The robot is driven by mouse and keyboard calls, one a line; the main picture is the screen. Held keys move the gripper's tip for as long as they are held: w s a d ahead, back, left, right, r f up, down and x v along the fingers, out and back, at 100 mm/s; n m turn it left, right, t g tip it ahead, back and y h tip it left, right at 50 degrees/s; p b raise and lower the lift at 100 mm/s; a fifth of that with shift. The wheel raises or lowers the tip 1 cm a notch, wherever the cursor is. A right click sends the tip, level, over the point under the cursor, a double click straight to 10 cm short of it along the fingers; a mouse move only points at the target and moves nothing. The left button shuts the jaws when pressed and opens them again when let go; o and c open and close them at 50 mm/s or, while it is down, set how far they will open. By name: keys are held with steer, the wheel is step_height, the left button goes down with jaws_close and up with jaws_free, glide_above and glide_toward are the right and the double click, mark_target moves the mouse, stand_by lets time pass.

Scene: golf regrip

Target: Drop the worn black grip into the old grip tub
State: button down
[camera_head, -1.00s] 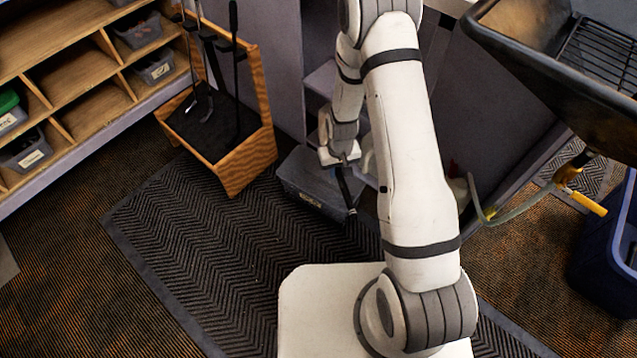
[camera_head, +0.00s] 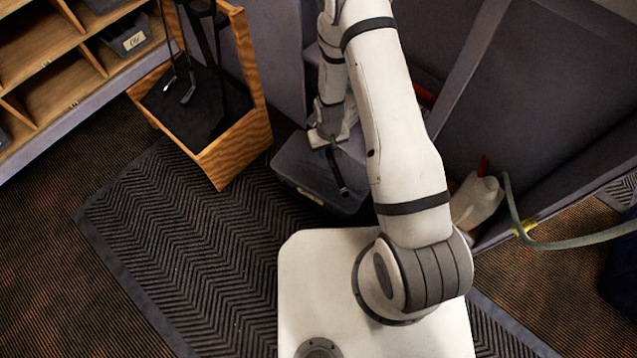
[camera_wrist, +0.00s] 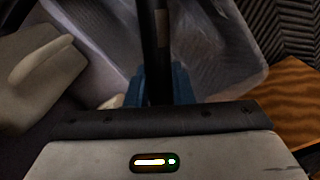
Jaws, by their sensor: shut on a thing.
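My gripper (camera_head: 329,138) is shut on the worn black grip (camera_head: 337,170), a thin dark rod that hangs tilted from the jaws. In the wrist view the grip (camera_wrist: 155,40) runs up and away between the blue fingertips (camera_wrist: 158,86). The grip is over the tub in both views. I cannot tell how high above it the grip is. My arm hides the tub's right side.
A wooden club rack (camera_head: 232,160) with several clubs stands left of the tub. A white jug (camera_head: 477,203) is on the right, near a hose (camera_head: 545,243). Shelves with bins are at the far left. The ribbed mat (camera_head: 190,250) is clear.

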step_height(320, 180, down, 3)
steer(key=shift+d+r+b, duration=0.1)
steer(key=shift+r+b, duration=0.1)
steer(key=shift+b, duration=0.35)
steer(key=c, duration=1.2)
jaws_free()
steer(key=shift+r, duration=0.1)
step_height(320, 180, up, 8)
steer(key=p, duration=0.3)
steer(key=shift+f, duration=0.2)
